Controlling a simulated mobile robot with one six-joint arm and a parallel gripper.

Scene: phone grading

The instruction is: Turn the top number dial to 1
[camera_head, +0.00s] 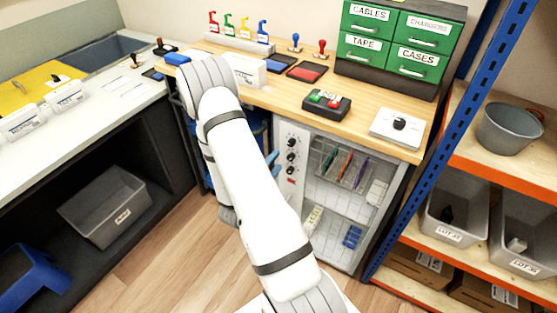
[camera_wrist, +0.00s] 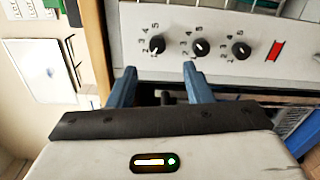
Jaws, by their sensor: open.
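The top number dial (camera_head: 291,142) is the highest of three black knobs on the front panel of the white cabinet (camera_head: 284,192). In the wrist view the panel lies sideways, and the top dial (camera_wrist: 154,45) is the leftmost knob, with small numbers around it. A white pointer mark shows on its face; I cannot tell its number for sure. My gripper (camera_wrist: 160,78) is open and empty, its two blue fingers apart, on either side of the top dial in the picture. The fingertips appear short of the knob. In the head view the gripper (camera_head: 272,163) is mostly hidden behind my arm.
The middle dial (camera_wrist: 201,47) and bottom dial (camera_wrist: 241,49) sit in line with it, then a red switch (camera_wrist: 275,50). The cabinet's wire rack (camera_head: 345,168) is beside the panel. The wooden worktop (camera_head: 370,112) overhangs above. A blue shelving upright (camera_head: 430,130) stands at right.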

